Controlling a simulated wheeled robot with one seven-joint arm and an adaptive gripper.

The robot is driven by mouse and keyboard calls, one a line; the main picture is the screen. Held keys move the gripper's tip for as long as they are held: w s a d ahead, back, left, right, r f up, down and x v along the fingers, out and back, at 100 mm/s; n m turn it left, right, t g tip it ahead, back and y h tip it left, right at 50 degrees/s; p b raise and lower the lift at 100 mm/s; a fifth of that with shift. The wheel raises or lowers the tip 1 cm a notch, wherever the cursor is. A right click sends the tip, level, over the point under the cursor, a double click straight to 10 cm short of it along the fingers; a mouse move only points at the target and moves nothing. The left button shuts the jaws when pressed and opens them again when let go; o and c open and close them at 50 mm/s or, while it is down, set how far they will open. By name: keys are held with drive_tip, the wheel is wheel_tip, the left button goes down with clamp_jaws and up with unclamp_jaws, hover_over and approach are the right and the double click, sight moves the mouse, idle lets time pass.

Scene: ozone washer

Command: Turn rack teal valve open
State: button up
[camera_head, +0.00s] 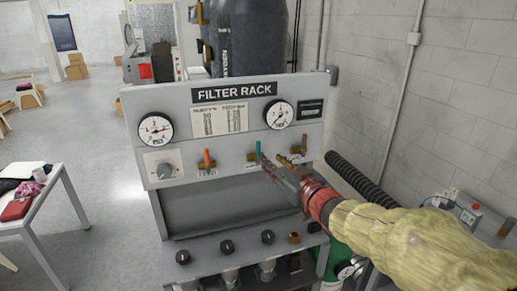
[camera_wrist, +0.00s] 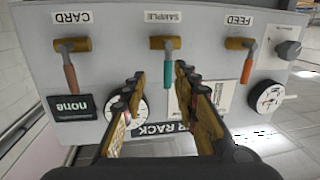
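The teal valve handle (camera_head: 258,150) points up on the middle valve of the filter rack panel (camera_head: 228,185). In the wrist view, which is upside down, the teal handle (camera_wrist: 168,74) hangs from a brass body (camera_wrist: 165,43) under the label SAMPLE. My gripper (camera_head: 272,170) reaches in from the right, just in front of this valve. In the wrist view my gripper (camera_wrist: 160,80) has its two fingers apart, with the teal handle between the tips, nearer the right finger. I cannot tell whether they touch.
An orange-handled FEED valve (camera_head: 206,158) is left of the teal one, and a CARD valve (camera_head: 300,147) is close on its right. Gauges (camera_head: 155,129) and a grey knob (camera_head: 165,170) are on the panel. A black hose (camera_head: 360,180) runs by the wall.

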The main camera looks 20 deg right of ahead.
sight(260, 150)
drive_tip(key=shift+y, duration=0.3)
drive_tip(key=w+a, duration=0.1)
drive_tip(key=w, duration=0.1)
drive_tip(key=w+r, duration=0.1)
drive_tip(key=w, duration=0.2)
drive_tip(key=w+a, duration=0.1)
drive_tip(key=w, duration=0.1)
drive_tip(key=shift+w+a+r, duration=0.15)
drive_tip(key=shift+w+a, duration=0.15)
drive_tip(key=shift+c, duration=0.7)
clamp_jaws()
